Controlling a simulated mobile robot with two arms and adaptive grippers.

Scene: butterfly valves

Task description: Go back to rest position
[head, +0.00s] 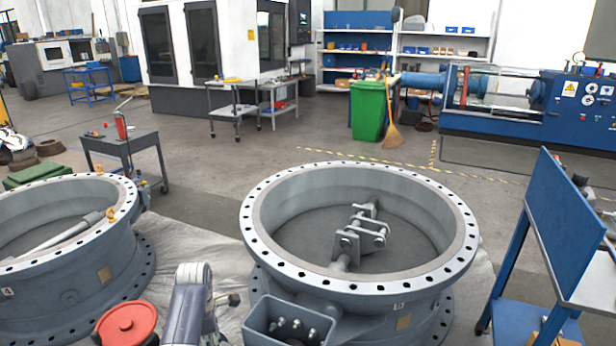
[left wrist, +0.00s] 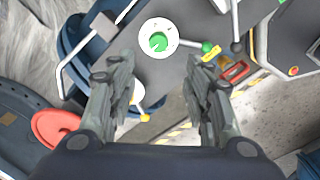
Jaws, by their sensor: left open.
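My left gripper (left wrist: 162,78) shows in the left wrist view with its two dark fingers wide apart. Nothing is held between them. A large grey butterfly valve (head: 262,225) stands in the middle of the head view, its ring of bolt holes facing up. A second valve (head: 75,268) stands at the left. A red disc (head: 127,325) is at the bottom of the head view, and a red disc also shows in the left wrist view (left wrist: 52,127). My right gripper is in neither view.
A white round dial with a green centre (left wrist: 158,38) lies beyond the fingers. A blue-panelled stand (head: 565,225) is at the right. A small trolley (head: 120,140), a green bin (head: 368,110) and a blue machine (head: 540,110) stand behind. Open floor (head: 240,160) lies between.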

